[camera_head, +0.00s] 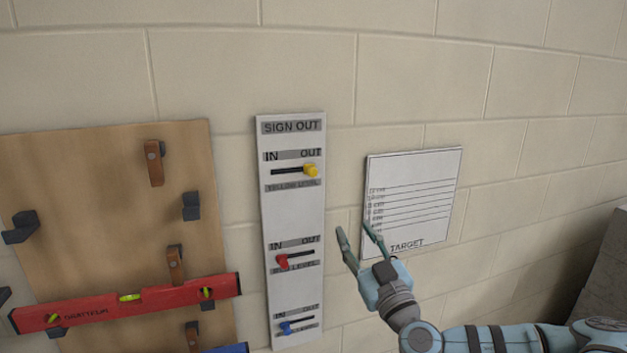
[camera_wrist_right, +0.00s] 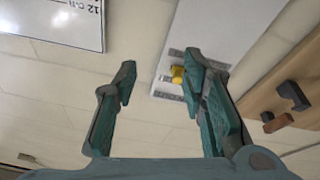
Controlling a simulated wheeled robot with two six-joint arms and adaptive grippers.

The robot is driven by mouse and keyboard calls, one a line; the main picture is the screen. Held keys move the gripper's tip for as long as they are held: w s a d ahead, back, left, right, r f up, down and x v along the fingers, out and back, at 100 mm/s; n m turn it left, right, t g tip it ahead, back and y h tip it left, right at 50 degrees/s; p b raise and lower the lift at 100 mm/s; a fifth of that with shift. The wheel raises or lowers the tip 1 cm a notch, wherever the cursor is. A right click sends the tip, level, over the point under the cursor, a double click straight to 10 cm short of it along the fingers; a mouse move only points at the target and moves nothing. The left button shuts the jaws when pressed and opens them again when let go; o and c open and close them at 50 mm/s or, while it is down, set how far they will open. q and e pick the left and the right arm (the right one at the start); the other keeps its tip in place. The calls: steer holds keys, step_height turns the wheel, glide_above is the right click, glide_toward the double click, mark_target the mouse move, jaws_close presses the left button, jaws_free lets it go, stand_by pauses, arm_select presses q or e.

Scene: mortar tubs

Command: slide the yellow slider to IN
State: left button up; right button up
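The yellow slider (camera_head: 311,170) is at the right end of its dark slot, under OUT, on the white SIGN OUT board (camera_head: 295,215). My right gripper (camera_head: 357,231) is open and empty, to the right of the board and lower than the yellow slider. In the right wrist view the yellow slider (camera_wrist_right: 177,75) shows beside one finger of my right gripper (camera_wrist_right: 161,65), apparently farther off, at the wall. Contact is not seen. My left gripper is not in view.
The red slider (camera_head: 282,261) and blue slider (camera_head: 286,328) sit toward IN lower on the board. A white TARGET sheet (camera_head: 425,180) hangs on the wall behind my right gripper. A wooden panel (camera_head: 90,200) with hooks holds a red level (camera_head: 160,297) at left.

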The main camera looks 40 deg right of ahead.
steer(key=s+a+r+t+y, duration=0.1)
steer(key=a+r+t+y, duration=0.1)
steer(key=a+r, duration=0.3)
steer(key=b, duration=0.1)
glide_toward(314, 174)
steer(key=x, duration=0.2)
steer(key=r+x, duration=0.1)
steer(key=x, duration=0.2)
steer(key=shift+s, duration=0.15)
steer(key=x, duration=0.1)
steer(key=p+x, duration=0.2)
steer(key=x, duration=0.1)
steer(key=shift+f, duration=0.35)
steer(key=shift+w, duration=0.35)
steer(key=shift+f, duration=0.1)
steer(key=shift+c, duration=0.4)
jaws_close()
